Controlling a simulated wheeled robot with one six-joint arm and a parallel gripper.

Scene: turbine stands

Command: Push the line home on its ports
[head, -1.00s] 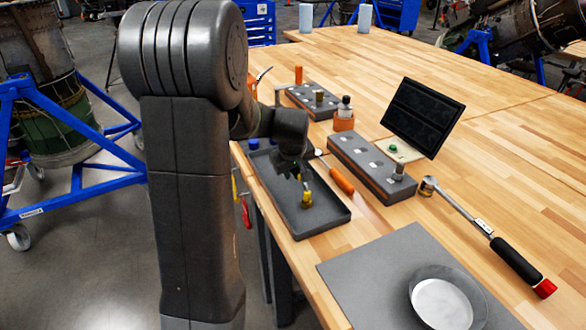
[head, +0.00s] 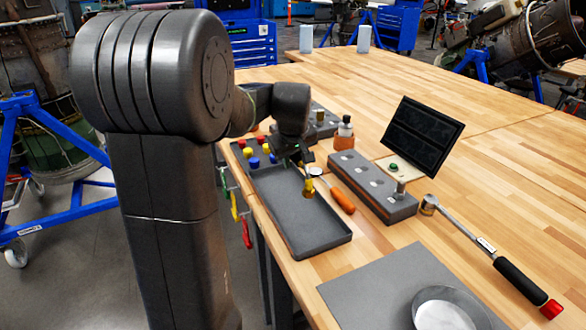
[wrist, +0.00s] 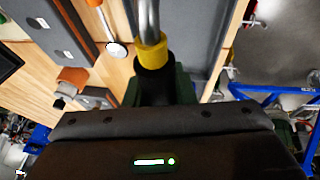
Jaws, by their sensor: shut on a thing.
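In the wrist view, my gripper (wrist: 158,92) is shut on the line (wrist: 149,18), a bright metal tube with a yellow collar (wrist: 150,50) above a black fitting. The tube runs out of the top of the picture, so its far end is hidden. In the head view, my gripper (head: 298,160) is over the right side of the dark tray (head: 295,232), with the yellow collar (head: 309,187) just below it. I cannot tell whether the line touches the tray. The ports cannot be made out for sure.
A grey block (head: 350,165) with pale squares and a metal fitting (head: 399,188) stands right of the tray. An orange-handled tool (head: 341,200) lies between them. A dark screen (head: 424,134) and a torque wrench (head: 515,282) lie farther right.

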